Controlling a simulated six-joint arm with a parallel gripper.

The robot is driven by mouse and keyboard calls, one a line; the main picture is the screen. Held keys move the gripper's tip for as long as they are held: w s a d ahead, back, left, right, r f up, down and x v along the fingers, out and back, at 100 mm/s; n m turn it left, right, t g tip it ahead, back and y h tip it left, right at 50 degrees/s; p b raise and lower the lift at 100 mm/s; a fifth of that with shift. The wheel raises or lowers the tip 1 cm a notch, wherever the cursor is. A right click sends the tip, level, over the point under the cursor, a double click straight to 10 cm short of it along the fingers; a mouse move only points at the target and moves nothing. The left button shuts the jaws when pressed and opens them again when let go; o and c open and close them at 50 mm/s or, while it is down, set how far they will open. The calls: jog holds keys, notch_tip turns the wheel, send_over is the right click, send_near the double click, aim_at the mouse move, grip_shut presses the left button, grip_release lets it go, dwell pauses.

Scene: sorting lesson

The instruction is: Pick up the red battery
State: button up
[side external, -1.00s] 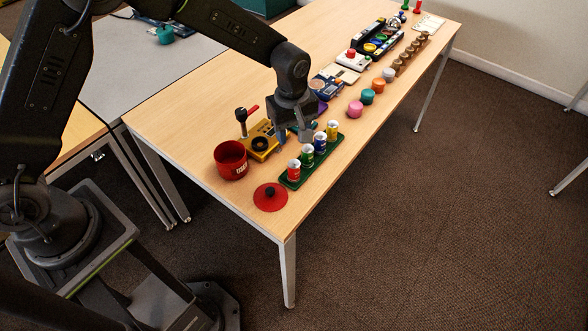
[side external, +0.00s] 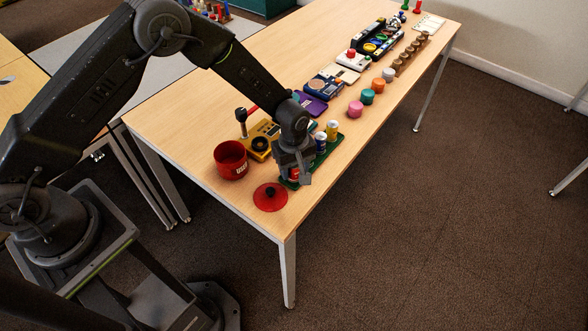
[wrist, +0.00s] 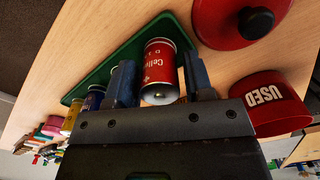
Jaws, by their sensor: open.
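The red battery (wrist: 160,66) stands on the green tray (wrist: 120,54) at the end nearest the red lid. In the side view the battery (side external: 293,174) is mostly hidden by my gripper (side external: 300,180). In the wrist view my gripper (wrist: 158,84) is open, with one finger on each side of the red battery. Small gaps show between the fingers and the battery. A blue battery (side external: 320,142) and a yellow battery (side external: 332,130) stand farther along the tray. A green one is hidden in the side view.
A red pot (side external: 230,160) marked USED stands to the left, and its round red lid (side external: 270,197) lies near the table's front corner. A yellow device (side external: 261,140) with a lever is behind. Colored round pots (side external: 355,108) line the table farther back.

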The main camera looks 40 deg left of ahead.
jog(key=shift+f, duration=0.2)
jog(key=c, duration=0.7)
jog(key=shift+r, duration=0.45)
jog(key=r, duration=0.3)
jog(key=shift+a+r, duration=0.25)
jog(key=shift+r, duration=0.15)
jog(key=a+r, duration=0.2)
jog(key=a, duration=0.1)
jog(key=s+a+r, duration=0.1)
jog(key=a+r, duration=0.1)
jog(key=a, duration=0.2)
jog(key=s+a+r, duration=0.1)
jog(key=a+r, duration=0.1)
jog(key=a, duration=0.2)
jog(key=shift+s+r, duration=0.15)
jog(key=shift+r, duration=0.05)
